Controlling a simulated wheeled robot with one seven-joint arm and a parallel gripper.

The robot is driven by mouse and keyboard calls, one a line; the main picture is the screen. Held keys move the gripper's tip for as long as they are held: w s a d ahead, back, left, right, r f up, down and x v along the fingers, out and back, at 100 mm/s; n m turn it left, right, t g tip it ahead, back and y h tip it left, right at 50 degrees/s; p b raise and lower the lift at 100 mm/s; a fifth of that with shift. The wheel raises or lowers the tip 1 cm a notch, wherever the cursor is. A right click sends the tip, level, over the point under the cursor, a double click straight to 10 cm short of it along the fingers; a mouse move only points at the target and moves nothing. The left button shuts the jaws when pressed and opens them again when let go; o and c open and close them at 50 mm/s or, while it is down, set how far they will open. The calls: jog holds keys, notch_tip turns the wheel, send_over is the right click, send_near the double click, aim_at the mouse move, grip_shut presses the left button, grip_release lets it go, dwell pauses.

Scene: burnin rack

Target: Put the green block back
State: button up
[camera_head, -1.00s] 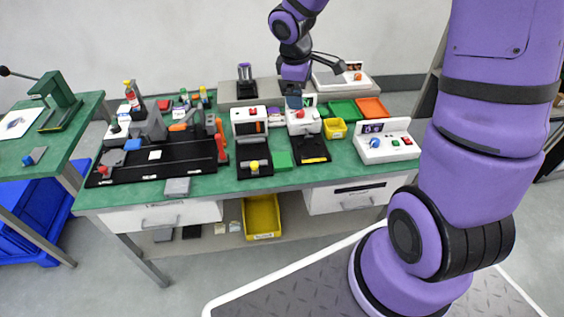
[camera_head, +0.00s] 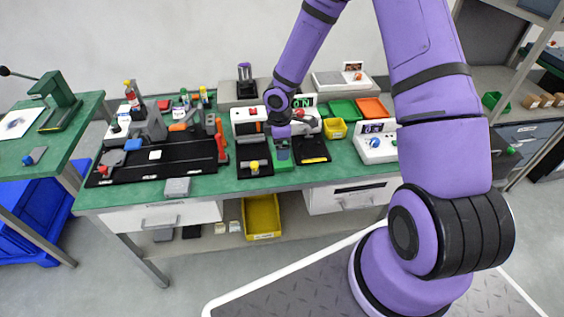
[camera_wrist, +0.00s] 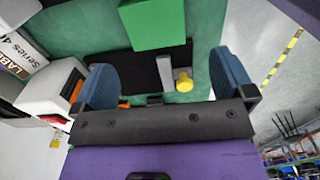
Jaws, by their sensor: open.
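The green block (camera_head: 285,167) lies on the green tabletop between two black machine bases, partly hidden by my gripper in the head view. It also shows as a bright green rectangle (camera_wrist: 152,22) at the top of the wrist view. My gripper (camera_head: 282,152) hangs low over the block, pointing down. In the wrist view its two blue fingers (camera_wrist: 163,62) are spread apart with nothing held between them. The block appears beyond the fingertips there, and I cannot tell the height gap.
A black base with a yellow knob (camera_head: 254,166) stands left of the block. Another black base (camera_head: 312,150) stands right. Behind are a yellow bin (camera_head: 335,129), a green tray (camera_head: 342,109) and an orange tray (camera_head: 372,107). A control box (camera_head: 375,148) sits far right.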

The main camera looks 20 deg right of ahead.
jog(key=shift+w+d+f, duration=0.1)
jog(key=shift+w+f, duration=0.05)
jog(key=shift+f, duration=1.75)
jog(key=shift+w+f, duration=0.15)
jog(key=shift+f, duration=1.7)
jog(key=shift+c, duration=0.5)
jog(key=c, duration=0.8)
